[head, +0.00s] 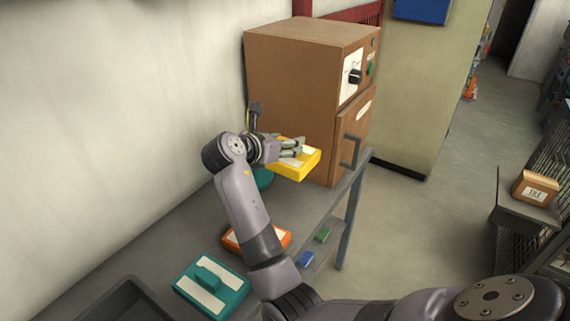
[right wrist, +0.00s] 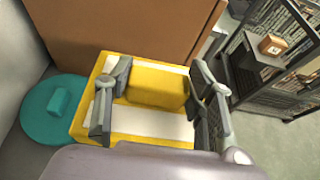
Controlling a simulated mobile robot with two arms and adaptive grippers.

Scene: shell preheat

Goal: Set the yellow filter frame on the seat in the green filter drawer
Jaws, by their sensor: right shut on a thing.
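The yellow filter frame (head: 307,166) is a flat yellow block with white strips and a raised yellow grip. My right gripper (head: 291,147) is shut on that grip and holds the frame beside the brown cabinet, over the back of the grey bench. In the right wrist view the gripper's fingers (right wrist: 158,92) stand on both sides of the grip, and the yellow frame (right wrist: 150,121) lies between the brown cabinet wall and my wrist. I cannot make out a green filter drawer or its seat in either view. My left gripper is not in view.
The brown cabinet (head: 290,90) has a closed door with a handle. A round teal lidded thing (right wrist: 52,108) is left of the frame. A teal block (head: 236,283) and an orange block (head: 283,237) lie on the grey bench (head: 150,255). A dark tray (head: 130,290) is at front left.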

